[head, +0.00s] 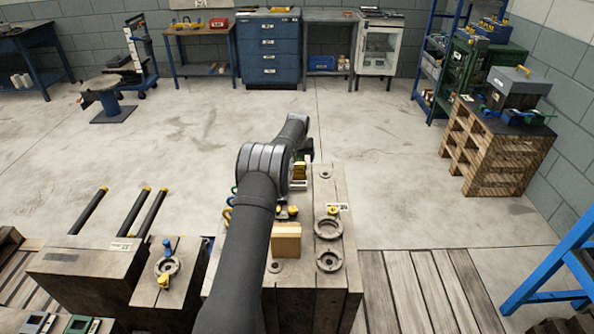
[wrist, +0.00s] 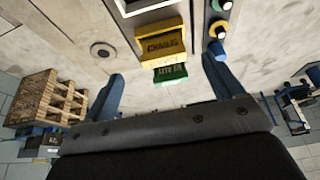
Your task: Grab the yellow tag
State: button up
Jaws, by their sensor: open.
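A yellow tag (wrist: 162,42) with dark lettering shows in the wrist view, at the top centre. It also shows in the head view (head: 299,171), at the far end of a wooden block (head: 328,285) and partly behind my arm. A smaller green tag (wrist: 170,73) with lettering sits right beside the yellow one. My gripper (wrist: 161,68) is open, its two blue fingers wide apart with both tags in line with the gap. I cannot tell how far the fingers are from the yellow tag. In the head view the gripper is mostly hidden by my arm.
A yellow ring (wrist: 220,29) and a blue piece (wrist: 217,48) lie close to the right finger. Round metal fittings (head: 328,228) stand on the wooden block. A tan wooden piece (head: 286,240) sits nearer.

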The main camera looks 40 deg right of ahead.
aim_at(297, 170)
jog(key=shift+x, duration=2.75)
jog(key=shift+w+a+r, duration=0.1)
jog(key=shift+w, duration=0.05)
jog(key=c, duration=1.1)
